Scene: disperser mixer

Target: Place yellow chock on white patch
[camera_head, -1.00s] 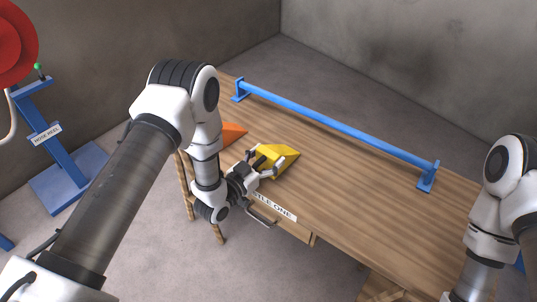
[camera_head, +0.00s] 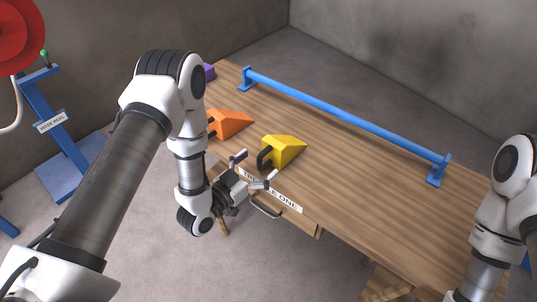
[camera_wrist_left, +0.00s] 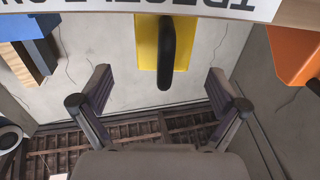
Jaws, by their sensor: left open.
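The yellow chock (camera_head: 286,148), a wedge with a black handle on its near end, sits on the wooden table (camera_head: 350,190) near its front edge. It also shows in the left wrist view (camera_wrist_left: 147,45), top centre, with its handle towards me. My left gripper (camera_head: 256,170) is open and empty, just in front of the chock and apart from it, by the table's front edge. In the left wrist view its two fingers (camera_wrist_left: 160,98) are spread wide with nothing between them. My right gripper is out of view; only my right arm shows. I see no clear white patch on the table.
An orange chock (camera_head: 232,122) lies left of the yellow one, with a purple object (camera_head: 209,71) behind. A blue rail (camera_head: 340,124) runs along the table's back. A white label (camera_head: 285,197) and drawer handle are at the front. The tabletop right of the chock is clear.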

